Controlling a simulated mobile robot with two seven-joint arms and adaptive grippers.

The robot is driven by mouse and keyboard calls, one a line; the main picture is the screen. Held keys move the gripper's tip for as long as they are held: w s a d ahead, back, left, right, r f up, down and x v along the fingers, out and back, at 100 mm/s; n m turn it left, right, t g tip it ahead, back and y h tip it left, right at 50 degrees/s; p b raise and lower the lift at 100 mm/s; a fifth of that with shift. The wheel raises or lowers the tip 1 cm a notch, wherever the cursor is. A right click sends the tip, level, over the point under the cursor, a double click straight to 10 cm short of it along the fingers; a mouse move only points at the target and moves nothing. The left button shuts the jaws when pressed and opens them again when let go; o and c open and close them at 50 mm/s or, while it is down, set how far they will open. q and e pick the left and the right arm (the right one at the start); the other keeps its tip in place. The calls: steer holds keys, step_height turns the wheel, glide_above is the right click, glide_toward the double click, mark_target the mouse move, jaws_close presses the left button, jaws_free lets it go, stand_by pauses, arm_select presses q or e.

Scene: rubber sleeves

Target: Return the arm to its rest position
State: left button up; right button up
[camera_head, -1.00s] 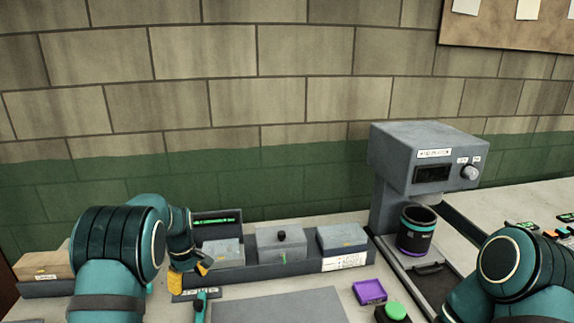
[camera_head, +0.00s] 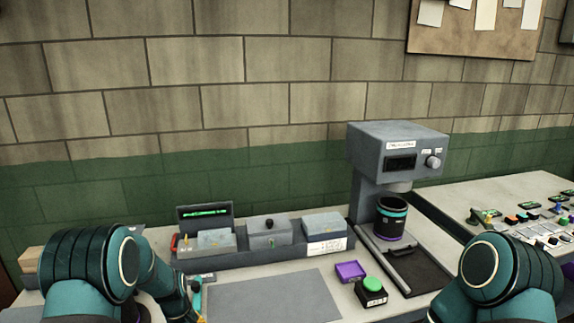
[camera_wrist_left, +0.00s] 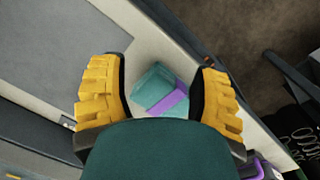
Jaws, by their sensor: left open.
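My left arm (camera_head: 95,270) comes in at the lower left of the head view, bent, with only a bit of yellow fingertip (camera_head: 201,319) showing at the bottom edge. In the left wrist view my left gripper (camera_wrist_left: 160,95) is open, its two yellow fingers wide apart. A teal piece with a purple band (camera_wrist_left: 160,88) shows between and beyond the fingers, over the pale table; I cannot tell how far below them it is. My right arm (camera_head: 500,280) shows at the lower right; its gripper is out of view.
A grey press machine (camera_head: 395,150) stands at the back, with a dark cup (camera_head: 390,222) below its head. A grey rack with several boxes (camera_head: 290,253) is left of it. A purple tray (camera_head: 350,271), a green button (camera_head: 372,285) and a grey mat (camera_head: 265,303) lie in front.

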arm_select(q)
steer(key=s+d+f+m+t+h+b, duration=0.1)
steer(key=s+d+f+m, duration=0.2)
steer(key=s+d, duration=0.5)
steer(key=s+d+f+m+h+b, duration=0.1)
steer(key=s+d+f+m, duration=0.3)
steer(key=s+d, duration=0.4)
steer(key=s+f+h, duration=0.1)
steer(key=s, duration=0.5)
steer(key=shift+s+f+t, duration=0.25)
steer(key=shift+f+t, duration=0.05)
steer(key=shift+t, duration=0.1)
steer(key=shift+d, duration=0.1)
steer(key=c, duration=0.3)
